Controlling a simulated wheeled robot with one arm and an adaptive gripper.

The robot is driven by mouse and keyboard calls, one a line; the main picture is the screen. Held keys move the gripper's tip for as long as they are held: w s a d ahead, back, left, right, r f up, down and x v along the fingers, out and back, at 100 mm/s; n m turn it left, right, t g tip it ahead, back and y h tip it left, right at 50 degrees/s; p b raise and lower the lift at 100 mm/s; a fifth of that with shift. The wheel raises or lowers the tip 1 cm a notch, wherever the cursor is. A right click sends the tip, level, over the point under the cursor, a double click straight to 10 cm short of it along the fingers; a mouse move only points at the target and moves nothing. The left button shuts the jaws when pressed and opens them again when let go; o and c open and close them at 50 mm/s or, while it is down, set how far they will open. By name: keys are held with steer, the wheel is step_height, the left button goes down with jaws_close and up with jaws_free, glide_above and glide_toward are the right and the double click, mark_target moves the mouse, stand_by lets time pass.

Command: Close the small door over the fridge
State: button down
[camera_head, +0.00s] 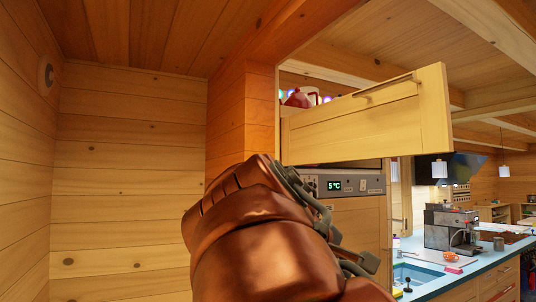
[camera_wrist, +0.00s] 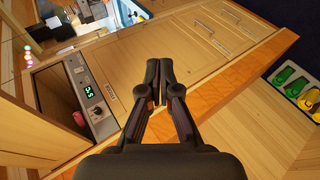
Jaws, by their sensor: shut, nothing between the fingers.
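The small door (camera_head: 365,122) over the fridge stands open in the head view. Its pale wood panel juts out to the right, with a bar handle (camera_head: 388,87) near its top edge. A red and white item (camera_head: 300,97) shows behind it. Below is the fridge's control strip (camera_head: 345,185), reading 5°C. The strip also shows in the tilted wrist view (camera_wrist: 91,95), beside the fridge's wooden front (camera_wrist: 125,62). My gripper (camera_wrist: 158,66) is shut and empty, in front of that wooden front. My copper-coloured arm hides the gripper in the head view.
A wooden wall (camera_head: 125,170) stands to the left and a wooden post (camera_head: 243,110) beside the cupboard. A blue counter (camera_head: 470,262) with a coffee machine (camera_head: 452,228) lies at the right. The wrist view shows a bin with green and yellow items (camera_wrist: 297,88).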

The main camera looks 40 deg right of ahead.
steer(key=s+d+r+m+g+h+b, duration=0.15)
steer(key=s+r+h, duration=0.25)
steer(key=r, duration=1)
steer(key=g+h, duration=0.3)
glide_toward(432, 141)
steer(key=shift+m, duration=0.25)
steer(key=d, duration=0.4)
steer(key=s+d+p, duration=0.1)
steer(key=d, duration=0.2)
steer(key=shift+r, duration=0.1)
